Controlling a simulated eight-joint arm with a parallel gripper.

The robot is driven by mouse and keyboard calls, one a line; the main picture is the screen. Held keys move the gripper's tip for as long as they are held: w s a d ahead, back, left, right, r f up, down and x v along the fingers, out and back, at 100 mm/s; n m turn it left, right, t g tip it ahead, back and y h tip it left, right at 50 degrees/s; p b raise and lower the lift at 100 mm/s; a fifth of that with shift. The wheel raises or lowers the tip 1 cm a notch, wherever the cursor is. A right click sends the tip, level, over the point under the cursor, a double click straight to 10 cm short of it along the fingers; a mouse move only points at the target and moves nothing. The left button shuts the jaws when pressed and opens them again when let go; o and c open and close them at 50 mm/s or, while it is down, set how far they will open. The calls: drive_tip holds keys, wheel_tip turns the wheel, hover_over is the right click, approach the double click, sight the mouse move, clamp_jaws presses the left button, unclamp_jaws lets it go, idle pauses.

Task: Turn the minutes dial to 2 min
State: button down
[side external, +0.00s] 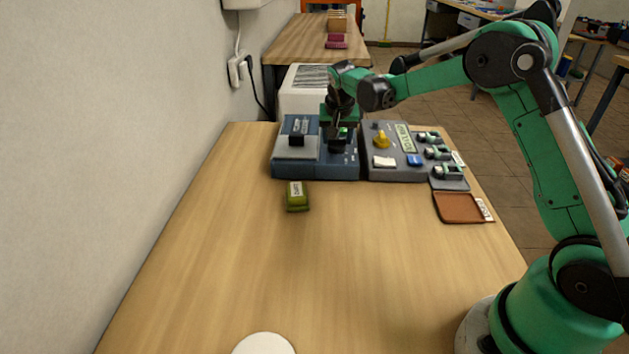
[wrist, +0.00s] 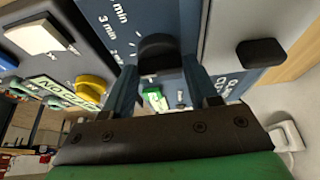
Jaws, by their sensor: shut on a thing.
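The minutes dial is a black knob (wrist: 158,50) on a blue device, with white minute marks printed around it in the wrist view. "3 min" is readable at its upper left; another mark below that is too small to read surely. My gripper (wrist: 160,72) has its two fingers on either side of the knob and is shut on it. I cannot tell which mark the knob points to. In the side external view my gripper (side external: 338,141) reaches down onto the right part of the blue device (side external: 283,164) and hides most of the dial.
A grey panel (side external: 398,174) with a yellow knob (side external: 381,140) and several switches stands close on the right. A black handle (side external: 297,139) rises on the device's left part. A green block (side external: 297,197) and a brown tray (side external: 459,207) lie in front. The nearer table is largely clear.

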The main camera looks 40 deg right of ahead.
idle(0.3)
drive_tip(key=shift+c, duration=1.1)
unclamp_jaws()
drive_tip(key=shift+v, duration=2.8)
drive_tip(key=shift+s+a+r, duration=0.1)
drive_tip(key=shift+a, duration=0.05)
drive_tip(key=s+a+r+n+t+y, duration=0.1)
drive_tip(key=s+a+r+n+t, duration=0.1)
drive_tip(key=s+a+r+n, duration=0.4)
drive_tip(key=s+a+f+n+t+y, duration=0.1)
drive_tip(key=s+a+f, duration=0.1)
drive_tip(key=s, duration=0.4)
drive_tip(key=s+a+f+n+t+y, duration=0.1)
drive_tip(key=s+a+n, duration=0.1)
drive_tip(key=s+a, duration=0.2)
drive_tip(key=shift+s+f, duration=0.4)
drive_tip(key=shift+s, duration=0.75)
